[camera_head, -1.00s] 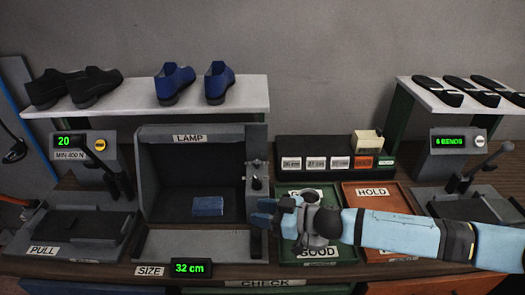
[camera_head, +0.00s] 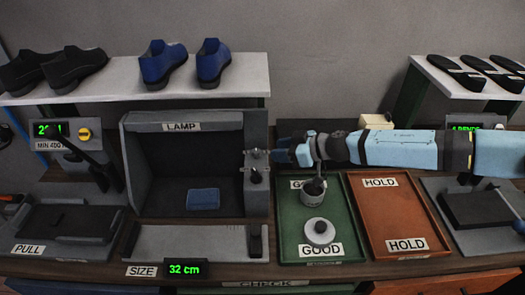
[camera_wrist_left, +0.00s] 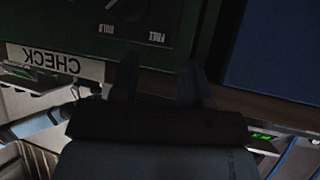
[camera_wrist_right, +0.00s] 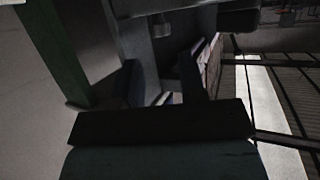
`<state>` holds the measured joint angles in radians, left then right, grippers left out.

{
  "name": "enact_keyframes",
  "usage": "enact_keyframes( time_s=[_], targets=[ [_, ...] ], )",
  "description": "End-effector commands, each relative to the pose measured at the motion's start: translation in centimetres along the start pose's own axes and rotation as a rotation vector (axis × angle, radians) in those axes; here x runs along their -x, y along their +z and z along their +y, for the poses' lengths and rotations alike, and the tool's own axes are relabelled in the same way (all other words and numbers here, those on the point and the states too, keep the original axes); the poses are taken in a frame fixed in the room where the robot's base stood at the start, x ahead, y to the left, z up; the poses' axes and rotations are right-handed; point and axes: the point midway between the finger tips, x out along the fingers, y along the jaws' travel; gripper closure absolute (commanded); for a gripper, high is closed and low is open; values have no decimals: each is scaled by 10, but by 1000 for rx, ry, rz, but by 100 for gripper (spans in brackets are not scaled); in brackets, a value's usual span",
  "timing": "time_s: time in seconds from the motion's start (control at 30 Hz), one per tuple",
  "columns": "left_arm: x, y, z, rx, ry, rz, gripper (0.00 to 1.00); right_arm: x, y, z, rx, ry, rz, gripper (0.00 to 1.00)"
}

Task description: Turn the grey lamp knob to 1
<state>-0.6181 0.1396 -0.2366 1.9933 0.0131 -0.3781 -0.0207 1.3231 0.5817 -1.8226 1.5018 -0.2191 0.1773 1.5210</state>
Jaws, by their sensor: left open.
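The grey lamp box (camera_head: 188,160) stands left of centre, with a narrow control panel on its right side. A small grey control (camera_head: 257,154) sits high on this panel, and a dark-topped knob (camera_head: 256,174) is just below it. Their scale marks are too small to read. My right gripper (camera_head: 278,150) points left beside the panel, its fingers apart around nothing I can make out. The fingers also show apart in the right wrist view (camera_wrist_right: 162,85). Whether they touch the upper control, I cannot tell. My left gripper (camera_wrist_left: 158,82) is open and empty in the left wrist view.
A green GOOD tray (camera_head: 338,220) holds grey metal pieces below my right arm. An orange HOLD tray (camera_head: 385,212) is beside it. A blue piece (camera_head: 203,199) lies in the lamp box. Blue shoes (camera_head: 163,65) stand on the shelf above.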

Motion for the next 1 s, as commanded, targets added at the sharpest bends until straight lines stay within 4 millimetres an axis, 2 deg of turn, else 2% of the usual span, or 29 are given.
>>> enact_keyframes(
  time_s=[0.1,0.3,0.43,0.73,0.87,0.9,1.0],
  targets=[
    [-1,-1,-1,-1,-1,1,57,-26,1,-1,-1,-2,0,62],
    [-1,-1,-1,-1,-2,2,57,-52,0,0,-1,0,0,62],
    [-1,-1,-2,-1,-2,3,57,-60,0,0,-1,0,0,62],
    [-1,-2,-2,-1,-3,4,57,-61,0,0,0,0,0,62],
    [-1,-2,-2,-1,-3,4,57,-61,0,0,0,0,0,92],
    [-1,-2,-2,-1,-3,5,57,-61,0,0,0,0,0,96],
    [-1,-2,-2,-1,-3,5,57,-61,0,0,0,-1,0,96]
  ],
)
